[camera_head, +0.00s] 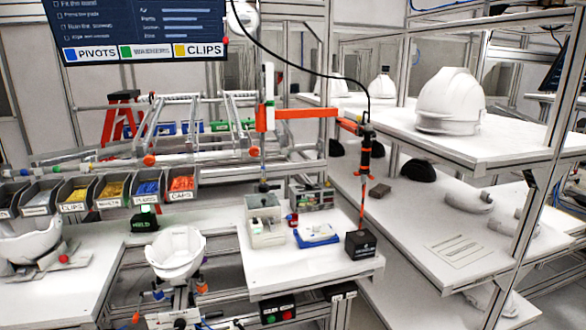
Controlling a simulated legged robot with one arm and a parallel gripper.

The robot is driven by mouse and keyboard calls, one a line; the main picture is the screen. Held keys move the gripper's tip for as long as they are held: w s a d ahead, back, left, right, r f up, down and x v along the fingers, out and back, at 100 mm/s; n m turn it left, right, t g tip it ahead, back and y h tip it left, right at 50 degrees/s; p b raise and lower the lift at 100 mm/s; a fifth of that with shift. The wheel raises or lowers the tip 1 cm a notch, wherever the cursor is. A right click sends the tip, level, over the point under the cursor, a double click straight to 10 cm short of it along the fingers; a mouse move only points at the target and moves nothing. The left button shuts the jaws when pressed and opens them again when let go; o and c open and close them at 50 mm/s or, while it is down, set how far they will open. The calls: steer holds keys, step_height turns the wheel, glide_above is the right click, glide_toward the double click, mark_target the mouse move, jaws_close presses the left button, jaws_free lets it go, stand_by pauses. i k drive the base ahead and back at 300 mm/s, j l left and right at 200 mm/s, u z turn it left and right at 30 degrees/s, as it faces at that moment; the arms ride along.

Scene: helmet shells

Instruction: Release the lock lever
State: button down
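A white helmet shell (176,252) sits with its hollow side up on a fixture (178,298) at the lower left-middle. Small orange and blue parts (203,286) show at the fixture's right side, and an orange-tipped part (136,318) sticks out at its lower left. I cannot tell which of these, if any, is the lock lever or how it is set. My gripper is not in this view.
An orange-armed stand (308,113) holds a hanging screwdriver (365,160) above a small black box (360,243) on the right bench (285,268). Parts bins (115,190) line the back left. A left bench (90,290) holds another shell (30,242).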

mark_target(136, 317)
steer(key=i+j+u, duration=0.35)
steer(key=j, duration=0.2)
steer(key=i+j+u, duration=0.35)
steer(key=j, duration=0.2)
steer(key=i+j+u, duration=0.35)
steer(key=i+j, duration=0.1)
steer(key=j, duration=0.75)
